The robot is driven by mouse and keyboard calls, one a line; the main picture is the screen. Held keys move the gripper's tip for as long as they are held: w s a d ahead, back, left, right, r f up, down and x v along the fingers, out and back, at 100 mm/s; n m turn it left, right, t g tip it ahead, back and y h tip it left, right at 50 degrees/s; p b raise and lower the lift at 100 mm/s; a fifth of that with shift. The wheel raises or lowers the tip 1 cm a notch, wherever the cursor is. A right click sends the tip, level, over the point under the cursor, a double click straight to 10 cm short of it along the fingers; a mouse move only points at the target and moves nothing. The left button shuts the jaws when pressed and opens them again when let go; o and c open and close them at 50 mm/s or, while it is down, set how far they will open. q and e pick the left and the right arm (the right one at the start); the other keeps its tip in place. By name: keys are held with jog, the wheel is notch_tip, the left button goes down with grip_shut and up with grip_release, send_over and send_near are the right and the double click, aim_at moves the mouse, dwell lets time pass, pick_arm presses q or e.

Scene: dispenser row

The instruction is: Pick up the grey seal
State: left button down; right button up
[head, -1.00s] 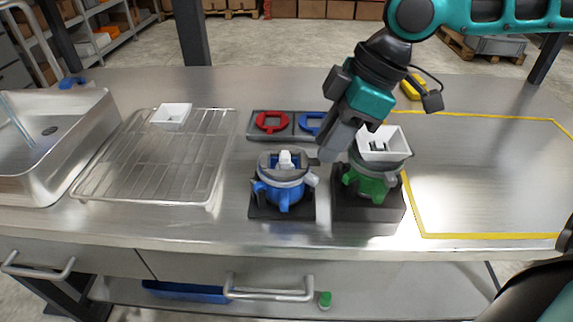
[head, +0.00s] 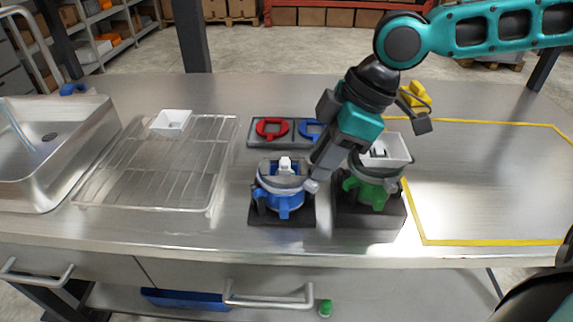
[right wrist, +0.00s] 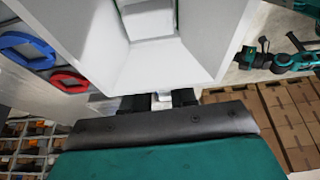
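I cannot single out a separate grey seal. A grey disc-like part (head: 267,178) sits on top of the blue dispenser (head: 283,203), with a small white piece above it. My right gripper (head: 316,176) reaches down between the blue and green dispensers. Its tip is close to a pale knob on the blue dispenser's right side; I cannot tell if they touch. In the right wrist view, two dark finger parts (right wrist: 159,99) stand apart with something pale between them. A white hopper (right wrist: 165,60) hides the tips there. My left gripper is out of view.
The green dispenser (head: 371,192) with a white hopper (head: 393,148) stands right beside my right gripper. Behind is a tray (head: 262,144) with a red ring (head: 272,128) and a blue ring (head: 311,129). A wire rack (head: 150,180) is at left. The yellow-outlined area at right is clear.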

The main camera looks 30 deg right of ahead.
grip_shut()
